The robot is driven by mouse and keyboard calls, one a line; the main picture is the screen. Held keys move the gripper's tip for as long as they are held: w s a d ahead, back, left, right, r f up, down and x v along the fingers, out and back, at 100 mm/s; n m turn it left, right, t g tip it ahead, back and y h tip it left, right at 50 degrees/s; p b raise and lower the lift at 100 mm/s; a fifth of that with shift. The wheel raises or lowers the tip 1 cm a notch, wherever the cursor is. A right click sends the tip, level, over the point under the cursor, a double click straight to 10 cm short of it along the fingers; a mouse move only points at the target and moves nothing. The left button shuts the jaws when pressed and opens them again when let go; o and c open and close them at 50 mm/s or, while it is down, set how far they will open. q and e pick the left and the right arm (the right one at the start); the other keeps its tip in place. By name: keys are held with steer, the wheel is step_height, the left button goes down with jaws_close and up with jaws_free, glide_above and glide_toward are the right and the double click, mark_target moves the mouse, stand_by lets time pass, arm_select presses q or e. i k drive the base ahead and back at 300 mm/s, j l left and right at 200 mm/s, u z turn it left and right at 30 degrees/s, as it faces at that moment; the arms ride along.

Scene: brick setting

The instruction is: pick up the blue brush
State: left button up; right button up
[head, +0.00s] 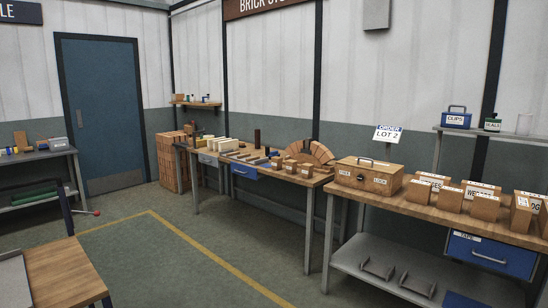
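I cannot make out a blue brush for certain in the head view. Small items on the far-left bench (40,156) are too small to tell apart; some are blue or yellow. Neither of my grippers is in view.
A workbench (300,181) with bricks and a brick arch (318,153) stands along the back wall. A right bench (400,201) bears a wooden chest (368,176) and several labelled boxes. A wooden-topped table (62,270) is near left. The floor (170,265) between is clear.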

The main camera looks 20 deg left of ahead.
mark_target(273, 153)
steer(key=i+j, duration=0.7)
steer(key=i, duration=0.25)
steer(key=i+j+z, duration=0.1)
steer(key=i+j, duration=0.6)
steer(key=i+j+z, duration=0.15)
steer(key=i+j, duration=0.45)
steer(key=j, duration=0.25)
steer(key=i+j+z, duration=0.15)
steer(key=i+j, duration=0.2)
steer(key=i+j+z, duration=0.1)
steer(key=i+j, duration=0.2)
steer(key=j, duration=0.2)
steer(key=i+j, duration=0.25)
steer(key=j, duration=0.25)
steer(key=l+z, duration=0.05)
